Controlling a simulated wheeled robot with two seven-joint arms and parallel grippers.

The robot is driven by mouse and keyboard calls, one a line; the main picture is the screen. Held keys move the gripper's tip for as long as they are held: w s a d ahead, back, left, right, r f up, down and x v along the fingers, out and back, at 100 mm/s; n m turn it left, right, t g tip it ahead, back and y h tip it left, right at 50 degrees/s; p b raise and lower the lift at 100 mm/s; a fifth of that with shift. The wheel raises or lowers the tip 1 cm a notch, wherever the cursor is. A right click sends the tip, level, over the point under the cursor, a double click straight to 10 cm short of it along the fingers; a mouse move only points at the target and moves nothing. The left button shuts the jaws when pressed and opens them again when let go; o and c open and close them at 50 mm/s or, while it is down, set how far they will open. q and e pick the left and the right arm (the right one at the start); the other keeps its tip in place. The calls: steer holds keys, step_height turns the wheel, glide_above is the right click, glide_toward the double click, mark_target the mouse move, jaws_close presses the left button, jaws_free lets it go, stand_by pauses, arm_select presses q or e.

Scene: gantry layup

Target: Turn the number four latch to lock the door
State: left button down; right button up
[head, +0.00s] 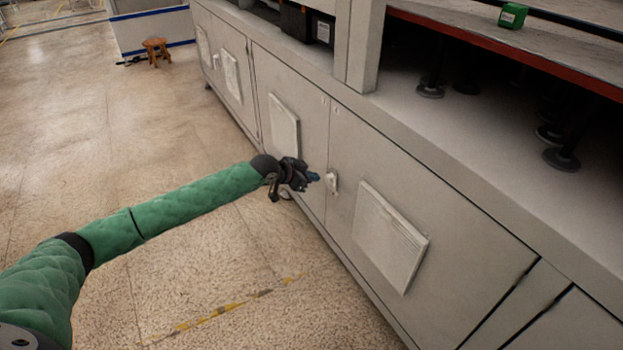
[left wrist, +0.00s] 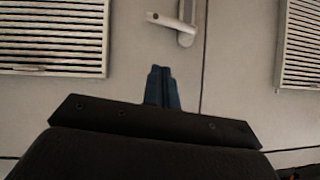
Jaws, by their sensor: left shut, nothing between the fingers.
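A white latch (head: 332,183) sits on the cabinet front beside the seam between two grey doors. In the left wrist view the latch (left wrist: 177,20) shows at the top, with a lever lying across the door and a part pointing down. My left gripper (head: 315,177) is just left of the latch in the head view, apart from it as far as I can tell. Its blue fingertips (left wrist: 161,86) are closed together and empty, below the latch in the wrist view. The small marks on the doors are too small to read. My right gripper is not in view.
Louvred vent panels (head: 390,236) stand out from the doors on both sides of the latch. A ledge with dark feet (head: 561,158) runs above. A wooden stool (head: 157,52) stands far off. The floor before the cabinet is clear, with a worn yellow line.

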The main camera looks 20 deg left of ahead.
mark_target(327, 183)
arm_select(q)
steer(key=x, duration=0.3)
steer(key=f+x, duration=0.1)
steer(key=x, duration=0.2)
steer(key=a+x, duration=0.1)
steer(key=x, duration=0.2)
steer(key=shift+s+f, duration=0.25)
steer(key=shift+f, duration=0.05)
steer(key=shift+w+d+f, duration=0.1)
steer(key=shift+w+f, duration=0.05)
steer(key=shift+f, duration=0.55)
